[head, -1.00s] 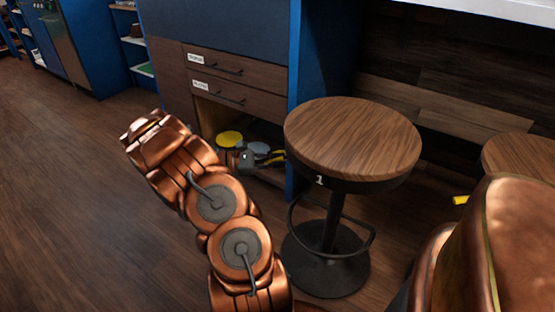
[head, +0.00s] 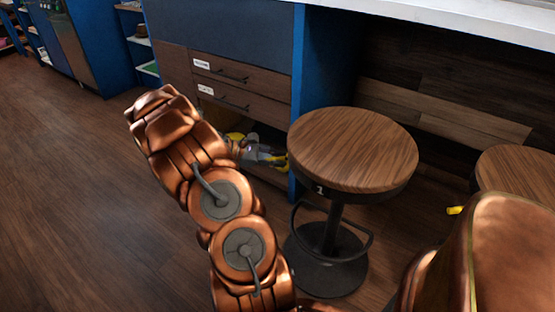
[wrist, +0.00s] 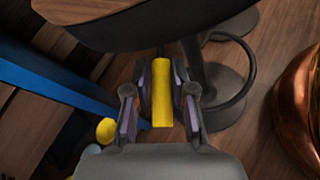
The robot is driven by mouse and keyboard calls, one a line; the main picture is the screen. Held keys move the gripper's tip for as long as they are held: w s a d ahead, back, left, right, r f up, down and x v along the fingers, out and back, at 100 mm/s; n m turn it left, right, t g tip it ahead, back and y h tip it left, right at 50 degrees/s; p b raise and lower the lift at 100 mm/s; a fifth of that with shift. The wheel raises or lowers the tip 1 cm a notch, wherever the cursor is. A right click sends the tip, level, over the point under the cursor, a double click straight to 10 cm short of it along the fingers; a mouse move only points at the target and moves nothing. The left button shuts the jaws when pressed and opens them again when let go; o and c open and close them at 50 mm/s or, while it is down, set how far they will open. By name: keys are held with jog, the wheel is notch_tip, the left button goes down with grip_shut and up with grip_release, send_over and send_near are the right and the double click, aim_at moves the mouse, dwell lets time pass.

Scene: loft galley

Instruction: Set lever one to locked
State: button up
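The round wooden stool (head: 352,148) marked 1 stands in front of my gripper in the head view. Its seat underside (wrist: 140,25) fills the top of the wrist view. A yellow lever grip (wrist: 162,92) sticks out from under this seat toward my palm. My gripper (wrist: 162,85) has one finger on each side of the grip, with no clear gap, and looks shut on it. In the head view my gripper (head: 268,156) is small, left of the seat, with a bit of yellow at its tips. The lever's pivot is hidden under the seat.
A second wooden stool (head: 520,172) with a yellow lever end (head: 455,210) stands at the right. Labelled drawers (head: 240,95) and a blue panel (head: 310,100) stand behind my gripper. A yellow round object (wrist: 105,130) lies low at left. The floor at left is clear.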

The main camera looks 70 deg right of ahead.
jog(key=shift+o, duration=1.3)
jog(key=shift+w+a, duration=0.1)
jog(key=shift+w, duration=0.05)
jog(key=v, duration=1.1)
jog(key=shift+w+a, duration=0.15)
jog(key=shift+w, duration=0.2)
jog(key=shift+r, duration=0.2)
jog(key=s+a+r+m+t+y+p, duration=0.1)
jog(key=a+r+t+p, duration=0.1)
jog(key=a+r+p, duration=0.75)
jog(key=s+a+r+t+y+p, duration=0.2)
jog(key=s+a+r+p, duration=0.2)
jog(key=a+r+p, duration=0.3)
jog(key=s+a+r+t+y+p, duration=0.2)
jog(key=a+r+p, duration=0.5)
jog(key=a+r, duration=0.4)
jog(key=s+a+r+m+t+y+p, duration=0.1)
jog(key=s+a+r+t+p, duration=0.3)
jog(key=a, duration=1.1)
notch_tip(320, 180, up, 5)
jog(key=s+y+p, duration=0.1)
jog(key=s+p, duration=0.2)
jog(key=shift+a+p, duration=0.15)
jog(key=shift+p, duration=0.15)
